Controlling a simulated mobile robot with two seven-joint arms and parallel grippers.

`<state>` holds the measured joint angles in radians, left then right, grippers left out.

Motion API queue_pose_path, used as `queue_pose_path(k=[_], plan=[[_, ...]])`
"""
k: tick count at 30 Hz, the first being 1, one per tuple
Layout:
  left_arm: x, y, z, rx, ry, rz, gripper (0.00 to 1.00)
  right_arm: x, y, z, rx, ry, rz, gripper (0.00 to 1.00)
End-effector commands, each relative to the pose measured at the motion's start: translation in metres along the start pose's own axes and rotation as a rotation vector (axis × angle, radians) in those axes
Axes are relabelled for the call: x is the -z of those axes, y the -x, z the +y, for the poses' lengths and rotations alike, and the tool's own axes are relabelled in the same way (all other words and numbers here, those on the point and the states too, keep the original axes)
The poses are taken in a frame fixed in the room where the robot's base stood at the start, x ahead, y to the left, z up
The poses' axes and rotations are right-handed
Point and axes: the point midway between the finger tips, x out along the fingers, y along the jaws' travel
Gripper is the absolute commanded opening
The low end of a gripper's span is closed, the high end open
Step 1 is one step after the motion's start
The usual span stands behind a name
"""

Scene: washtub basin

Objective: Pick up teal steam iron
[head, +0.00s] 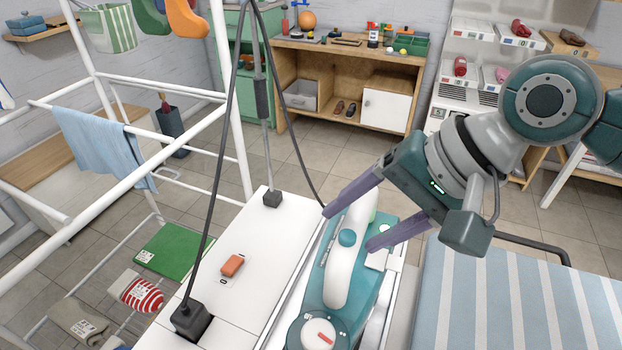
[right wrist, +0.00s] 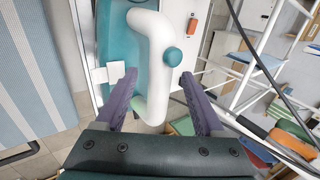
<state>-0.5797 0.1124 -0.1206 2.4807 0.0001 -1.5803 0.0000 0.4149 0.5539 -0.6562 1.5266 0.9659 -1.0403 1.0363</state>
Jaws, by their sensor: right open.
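The teal steam iron (head: 368,290) has a thick white handle and a round teal knob. It rests on a white and metal stand in the lower middle of the head view. My right gripper (head: 350,228) is open above it, with its purple fingers on either side of the white handle. In the right wrist view the iron's handle (right wrist: 157,65) lies between the fingertips of the right gripper (right wrist: 165,90), and I cannot tell whether either finger touches it. My left gripper is not in view.
A white surface with an orange block (head: 232,265) and black cables lies left of the iron. A blue striped ironing board (head: 520,305) lies to the right. A white drying rack (head: 170,150) stands at the left. A wooden shelf unit (head: 350,60) stands behind.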

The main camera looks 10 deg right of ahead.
Motion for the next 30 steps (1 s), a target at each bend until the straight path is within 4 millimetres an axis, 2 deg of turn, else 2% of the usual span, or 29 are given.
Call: queue_pose_path(k=[3,11,27,30], plan=[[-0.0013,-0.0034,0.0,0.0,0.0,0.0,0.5,0.0,-0.0131,0.0007,0.0,0.0,0.0,0.7],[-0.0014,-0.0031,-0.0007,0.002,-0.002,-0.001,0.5,-0.0001,-0.0145,0.0004,0.0,0.002,0.0,0.69],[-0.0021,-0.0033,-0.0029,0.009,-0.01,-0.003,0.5,0.0,-0.0142,0.0005,0.0,0.001,0.001,0.09],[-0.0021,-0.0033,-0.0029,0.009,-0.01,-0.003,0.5,0.0,-0.0142,0.0005,0.0,0.001,0.001,0.0]])
